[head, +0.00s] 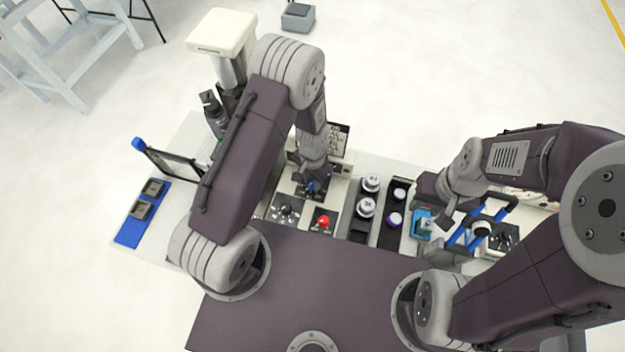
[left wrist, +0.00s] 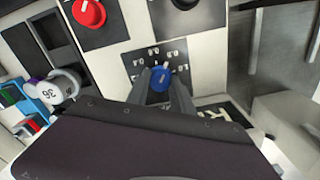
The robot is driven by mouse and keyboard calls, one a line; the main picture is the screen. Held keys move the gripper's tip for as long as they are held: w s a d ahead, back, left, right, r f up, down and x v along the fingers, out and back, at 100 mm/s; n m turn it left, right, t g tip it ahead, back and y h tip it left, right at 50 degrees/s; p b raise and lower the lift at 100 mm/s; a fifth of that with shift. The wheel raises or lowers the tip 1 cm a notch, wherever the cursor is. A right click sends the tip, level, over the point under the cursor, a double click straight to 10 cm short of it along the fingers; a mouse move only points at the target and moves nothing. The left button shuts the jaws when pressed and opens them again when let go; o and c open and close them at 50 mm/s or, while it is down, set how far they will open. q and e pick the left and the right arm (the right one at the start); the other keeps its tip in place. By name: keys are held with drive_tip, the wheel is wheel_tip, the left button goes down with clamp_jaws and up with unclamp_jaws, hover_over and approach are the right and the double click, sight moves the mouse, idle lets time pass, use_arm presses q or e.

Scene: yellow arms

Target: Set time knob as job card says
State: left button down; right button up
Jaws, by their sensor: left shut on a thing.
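A blue knob (left wrist: 160,80) sits on a black dial plate (left wrist: 140,62) with white marks around it, too small to read surely. My left gripper (left wrist: 161,88) is shut on the blue knob, one finger on each side. In the head view the left gripper (head: 312,186) points down at the panel, and the knob is mostly hidden. A printed card (head: 338,136) stands behind the panel, partly covered by my left arm; its text is not readable. My right gripper (head: 428,199) is over the right part of the bench; its jaws are unclear.
A red knob (head: 323,221) and a black dial (head: 287,208) sit close to the left gripper. White-topped pieces (head: 366,207) stand in black trays to the right. A blue-framed holder (head: 480,225) is near my right gripper. A blue mat (head: 131,231) lies at left.

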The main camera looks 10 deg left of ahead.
use_arm(q)
drive_tip(key=n, duration=0.4)
drive_tip(key=shift+w+b, duration=0.15)
drive_tip(key=shift+b, duration=0.25)
drive_tip(key=n, duration=0.3)
drive_tip(key=shift+w+d+r+n, duration=0.1)
drive_tip(key=shift+n, duration=0.2)
drive_tip(key=n+b, duration=0.1)
drive_tip(key=n, duration=0.2)
drive_tip(key=shift+n, duration=2.1)
drive_tip(key=shift+r, duration=0.1)
drive_tip(key=c, duration=1.2)
unclamp_jaws()
drive_tip(key=shift+c, duration=0.2)
drive_tip(key=shift+o, duration=0.6)
